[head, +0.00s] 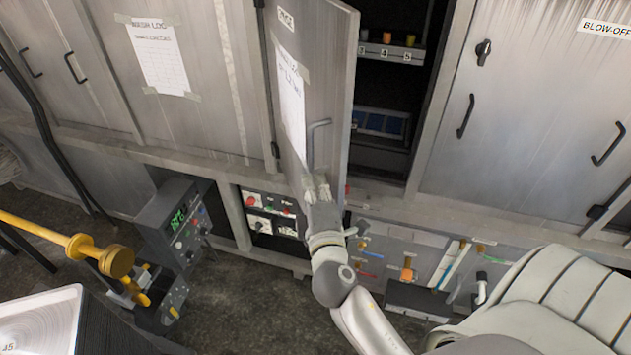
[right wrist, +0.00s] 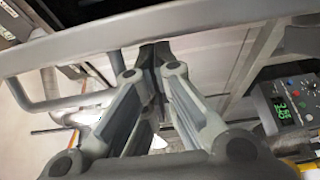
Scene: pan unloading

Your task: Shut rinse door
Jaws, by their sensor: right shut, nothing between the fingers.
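The rinse door (head: 335,90) stands ajar in the middle of the head view, with a small label, a taped sheet and a grey bar handle (head: 313,143) on its face. Beside its free edge the dark compartment (head: 385,105) is exposed. My right gripper (head: 318,183) is at the lower part of the door, on its outer face side, below the handle. In the right wrist view, its fingers (right wrist: 153,55) are shut with nothing between them, close to the door's edge (right wrist: 215,24); contact is unclear. My left gripper is not in view.
Small coloured cups (head: 387,38) stand on a numbered shelf inside the compartment. A control box with a green display (head: 178,220) stands at the lower left, near a yellow fixture (head: 115,262). Closed cabinet doors (head: 545,110) flank the opening. Some floor is clear below.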

